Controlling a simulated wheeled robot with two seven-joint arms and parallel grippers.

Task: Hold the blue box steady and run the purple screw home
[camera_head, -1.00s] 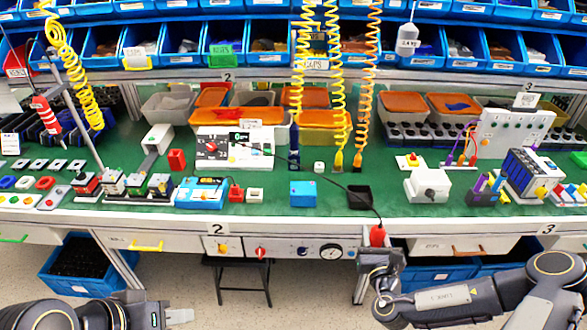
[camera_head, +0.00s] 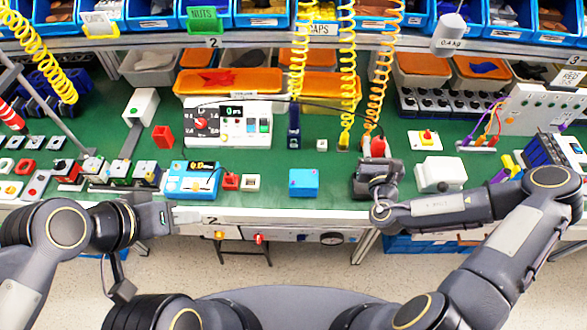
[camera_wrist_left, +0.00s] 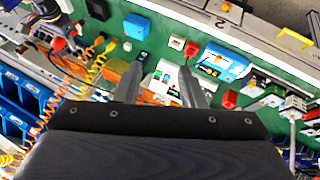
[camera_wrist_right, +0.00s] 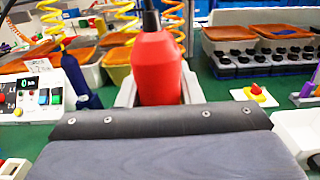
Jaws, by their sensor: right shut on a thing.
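The blue box (camera_head: 304,183) sits on the green bench near its front edge. It also shows in the left wrist view (camera_wrist_left: 137,26). A tiny pinkish spot on the box may be the purple screw, but it is too small to tell. My left gripper (camera_head: 198,215) is open and empty at the bench's front edge, left of the box; its parted fingers show in the left wrist view (camera_wrist_left: 160,88). My right gripper (camera_head: 376,158) is shut on a red corded driver (camera_wrist_right: 158,65), right of the box and apart from it. The driver's tip is hidden.
A blue meter (camera_head: 192,180), a red block (camera_head: 230,181) and a white block (camera_head: 251,182) stand left of the box. A white switch box (camera_head: 440,173) stands right of my right gripper. Yellow coiled cords (camera_head: 347,75) hang behind. Green bench around the blue box is clear.

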